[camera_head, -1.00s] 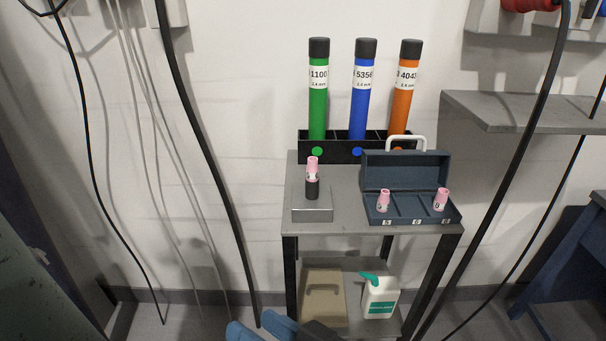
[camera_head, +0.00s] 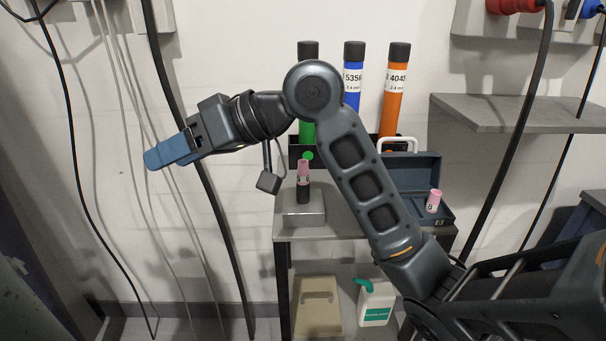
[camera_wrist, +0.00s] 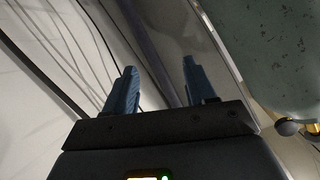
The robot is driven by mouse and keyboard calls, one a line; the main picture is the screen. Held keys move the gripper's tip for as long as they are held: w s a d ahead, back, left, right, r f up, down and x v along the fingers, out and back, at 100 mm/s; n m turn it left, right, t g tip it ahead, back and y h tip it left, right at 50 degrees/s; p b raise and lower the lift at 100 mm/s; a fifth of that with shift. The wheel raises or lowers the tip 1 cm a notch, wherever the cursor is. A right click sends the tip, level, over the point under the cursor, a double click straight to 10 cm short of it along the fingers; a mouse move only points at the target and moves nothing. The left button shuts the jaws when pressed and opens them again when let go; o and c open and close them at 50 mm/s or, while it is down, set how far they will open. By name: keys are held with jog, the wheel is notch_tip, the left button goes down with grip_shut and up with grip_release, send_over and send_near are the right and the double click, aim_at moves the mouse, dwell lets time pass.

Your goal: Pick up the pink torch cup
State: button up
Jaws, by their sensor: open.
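A pink torch cup (camera_head: 303,169) sits on top of a dark post on a small grey block (camera_head: 304,213) at the left of the grey table. Another pink torch cup (camera_head: 433,200) stands in the right part of the open blue case (camera_head: 427,168). My arm hides the case's left part and the cup seen there earlier. My gripper (camera_head: 150,160) is raised well to the left of the table, away from the cups. In the wrist view its two blue fingers (camera_wrist: 158,80) are apart with nothing between them.
Green, blue and orange tubes (camera_head: 396,90) stand in a black rack at the table's back, partly behind my arm. A grey shelf (camera_head: 520,115) is at the right. Black cables hang near my gripper. A white bottle (camera_head: 376,302) and beige case (camera_head: 318,305) are below.

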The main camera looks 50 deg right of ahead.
jog(key=s+d+n+g+h, duration=0.1)
jog(key=s+d+g+h, duration=0.25)
jog(key=d, duration=0.45)
jog(key=g+h+b, duration=0.1)
jog(key=g+h, duration=0.3)
send_over(303, 162)
jog(key=s, duration=0.2)
jog(key=x, duration=0.7)
jog(key=shift+w+d+f, duration=0.1)
jog(key=shift+d+f, duration=0.1)
jog(key=shift+d, duration=0.05)
grip_shut()
